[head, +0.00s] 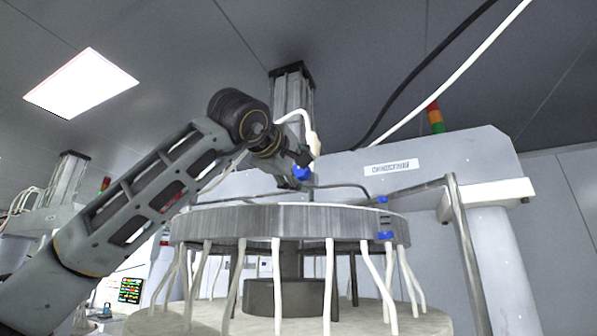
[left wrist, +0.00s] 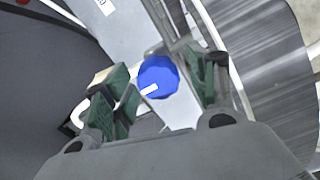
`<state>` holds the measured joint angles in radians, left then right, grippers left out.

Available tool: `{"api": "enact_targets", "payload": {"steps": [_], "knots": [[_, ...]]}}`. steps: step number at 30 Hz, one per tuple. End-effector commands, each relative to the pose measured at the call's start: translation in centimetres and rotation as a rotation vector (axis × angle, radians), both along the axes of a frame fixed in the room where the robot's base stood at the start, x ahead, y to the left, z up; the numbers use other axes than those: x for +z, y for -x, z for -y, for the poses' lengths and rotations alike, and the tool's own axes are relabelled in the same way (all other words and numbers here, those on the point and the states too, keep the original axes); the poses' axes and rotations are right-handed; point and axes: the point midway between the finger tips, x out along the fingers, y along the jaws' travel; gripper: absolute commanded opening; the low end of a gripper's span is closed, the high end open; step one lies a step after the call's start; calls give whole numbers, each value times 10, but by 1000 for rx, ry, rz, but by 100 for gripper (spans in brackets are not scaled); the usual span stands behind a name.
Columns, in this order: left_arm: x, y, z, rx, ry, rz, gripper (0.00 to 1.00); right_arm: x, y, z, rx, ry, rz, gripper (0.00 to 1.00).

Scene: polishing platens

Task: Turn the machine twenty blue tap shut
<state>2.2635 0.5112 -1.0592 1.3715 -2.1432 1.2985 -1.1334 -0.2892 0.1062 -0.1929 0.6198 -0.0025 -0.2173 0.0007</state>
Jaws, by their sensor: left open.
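A round, faceted blue tap (head: 301,173) sits above the ring-shaped platen in the head view, at the end of my left arm. It also shows in the left wrist view as a blue knob (left wrist: 158,77) with a short white piece at its lower left. My left gripper (head: 300,157) is open. In the left wrist view, its green-padded fingers (left wrist: 160,90) stand on either side of the knob, with gaps visible, so I see no grip. The arm and gripper partly hide the tap's mount in the head view. My right gripper is in neither view.
The grey ring platen (head: 290,224) with white hoses hanging below fills the centre. Two other blue fittings, an upper one (head: 382,199) and a lower one (head: 385,236), sit at its right by a bent metal pipe (head: 462,245). The white machine body (head: 430,165) stands behind.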

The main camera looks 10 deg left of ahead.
Motion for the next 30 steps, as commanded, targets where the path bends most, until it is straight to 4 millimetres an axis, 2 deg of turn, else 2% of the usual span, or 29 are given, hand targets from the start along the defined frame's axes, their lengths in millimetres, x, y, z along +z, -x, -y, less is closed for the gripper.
{"api": "enact_targets", "payload": {"steps": [11,17,30], "knots": [[1,12,-2,-1,1,3,58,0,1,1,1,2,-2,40],[1,35,-7,-1,0,3,58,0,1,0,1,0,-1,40],[0,97,-19,1,-1,1,58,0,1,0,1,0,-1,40]]}}
